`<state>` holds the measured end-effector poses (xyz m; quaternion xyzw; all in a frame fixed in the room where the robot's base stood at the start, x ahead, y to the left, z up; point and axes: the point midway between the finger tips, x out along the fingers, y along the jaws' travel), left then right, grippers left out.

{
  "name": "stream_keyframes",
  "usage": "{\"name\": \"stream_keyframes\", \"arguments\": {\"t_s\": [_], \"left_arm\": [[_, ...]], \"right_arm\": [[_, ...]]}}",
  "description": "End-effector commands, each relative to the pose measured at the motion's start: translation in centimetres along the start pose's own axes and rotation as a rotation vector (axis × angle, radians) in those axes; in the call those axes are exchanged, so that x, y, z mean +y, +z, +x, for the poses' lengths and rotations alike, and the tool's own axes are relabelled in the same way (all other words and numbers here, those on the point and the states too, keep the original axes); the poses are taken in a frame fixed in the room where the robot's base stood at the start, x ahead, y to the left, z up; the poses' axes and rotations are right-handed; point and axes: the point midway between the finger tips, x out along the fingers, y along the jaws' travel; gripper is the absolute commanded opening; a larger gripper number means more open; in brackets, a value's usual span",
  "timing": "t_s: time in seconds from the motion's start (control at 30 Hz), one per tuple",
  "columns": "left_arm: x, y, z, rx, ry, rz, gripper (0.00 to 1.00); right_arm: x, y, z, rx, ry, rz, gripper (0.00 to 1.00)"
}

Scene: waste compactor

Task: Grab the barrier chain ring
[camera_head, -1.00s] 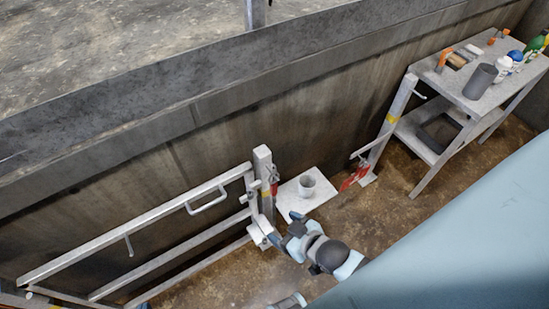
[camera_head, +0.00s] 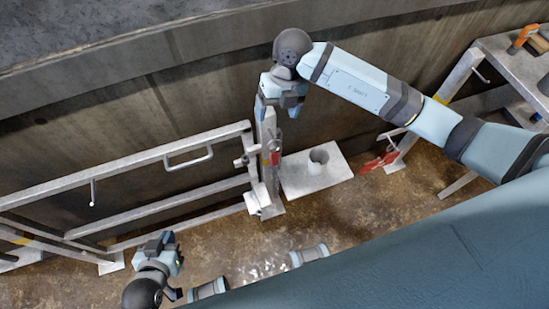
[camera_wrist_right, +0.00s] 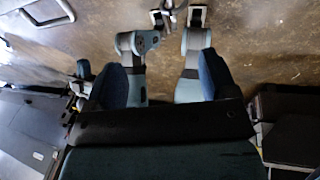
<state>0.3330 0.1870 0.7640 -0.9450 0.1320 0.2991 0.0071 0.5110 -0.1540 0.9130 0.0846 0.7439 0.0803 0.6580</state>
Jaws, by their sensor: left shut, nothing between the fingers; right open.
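In the head view, a red piece (camera_head: 275,157) hangs against the upright gate post (camera_head: 268,150). Another red, chain-like piece (camera_head: 380,161) hangs by the post of the bench at right. Which of these bears the barrier chain ring is too small to tell. My right gripper (camera_head: 270,101) points down at the top of the gate post, above the first red piece. Its open fingers also show in the right wrist view (camera_wrist_right: 161,42), with metal fittings beyond their tips. My left gripper (camera_head: 162,242) is shut and empty at lower left, away from both red pieces.
A white railing (camera_head: 110,170) runs left from the gate post. A white plate (camera_head: 330,178) with a grey cup-like object (camera_head: 319,160) lies right of it. A concrete wall (camera_head: 190,85) stands behind. A metal bench (camera_head: 510,60) is at upper right. Brown floor is open in front.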

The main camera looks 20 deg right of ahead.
Motion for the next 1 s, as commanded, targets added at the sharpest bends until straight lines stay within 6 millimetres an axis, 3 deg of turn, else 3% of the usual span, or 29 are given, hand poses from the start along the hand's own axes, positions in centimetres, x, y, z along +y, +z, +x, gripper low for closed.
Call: {"name": "stream_keyframes", "arguments": {"t_s": [0.1, 0.2, 0.5, 0.77, 1.0], "left_arm": [[-0.1, 0.1, 0.1, 0.003, -0.001, 0.000, 0.00], [-0.3, 0.1, 0.1, 0.002, -0.002, 0.002, 0.00], [-0.3, 0.4, 0.2, -0.002, -0.002, 0.003, 0.00], [-0.2, 0.4, 0.3, -0.004, 0.000, 0.002, 0.00], [0.0, 0.3, 0.3, -0.002, 0.001, -0.001, 0.00]], "right_arm": [[-1.4, 0.9, 0.0, -0.027, -0.085, 0.025, 0.79], [-1.7, 0.9, 1.4, -0.027, -0.097, 0.030, 0.79], [-2.1, 1.1, 6.9, -0.027, -0.090, 0.028, 0.79], [-2.2, 1.1, 8.4, -0.028, -0.090, 0.027, 0.79], [-2.3, 1.0, 11.8, -0.026, -0.089, 0.028, 0.79]]}}
